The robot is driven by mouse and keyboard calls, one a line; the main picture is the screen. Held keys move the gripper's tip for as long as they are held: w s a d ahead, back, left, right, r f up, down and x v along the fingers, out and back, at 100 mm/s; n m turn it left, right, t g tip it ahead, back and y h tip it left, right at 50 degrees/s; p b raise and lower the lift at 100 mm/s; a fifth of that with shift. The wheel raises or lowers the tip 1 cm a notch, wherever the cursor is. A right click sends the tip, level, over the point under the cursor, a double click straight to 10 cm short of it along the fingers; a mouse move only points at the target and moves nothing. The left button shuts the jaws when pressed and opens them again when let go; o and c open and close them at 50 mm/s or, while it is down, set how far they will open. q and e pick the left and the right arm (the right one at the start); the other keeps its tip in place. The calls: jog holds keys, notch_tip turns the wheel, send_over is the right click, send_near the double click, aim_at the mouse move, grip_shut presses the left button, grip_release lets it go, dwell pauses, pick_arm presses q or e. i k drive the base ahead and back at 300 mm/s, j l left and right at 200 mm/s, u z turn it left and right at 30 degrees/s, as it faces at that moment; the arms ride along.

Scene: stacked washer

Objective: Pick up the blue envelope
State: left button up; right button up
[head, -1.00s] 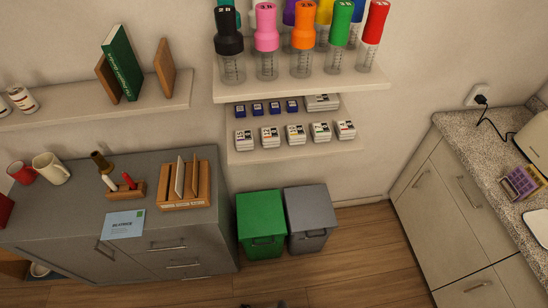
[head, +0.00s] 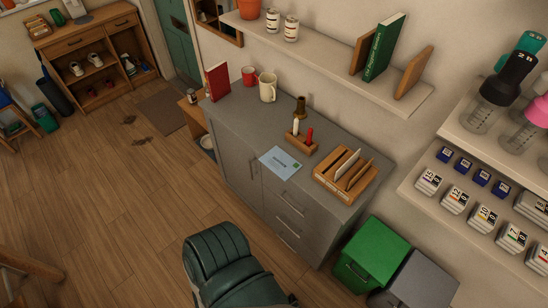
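The light blue envelope (head: 281,163) lies flat on the grey cabinet top (head: 233,125), close to its front edge. It has dark print and a small green mark at one corner. It lies in front of the wooden pen holder (head: 301,143) and to the left of the wooden letter rack (head: 346,174). Nothing covers it. Neither of my grippers shows in the head view.
A red book (head: 217,82), a red mug (head: 249,76) and a cream mug (head: 267,87) stand at the cabinet's far left.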

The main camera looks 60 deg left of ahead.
aim_at(280, 163)
jog(key=u, duration=1.85)
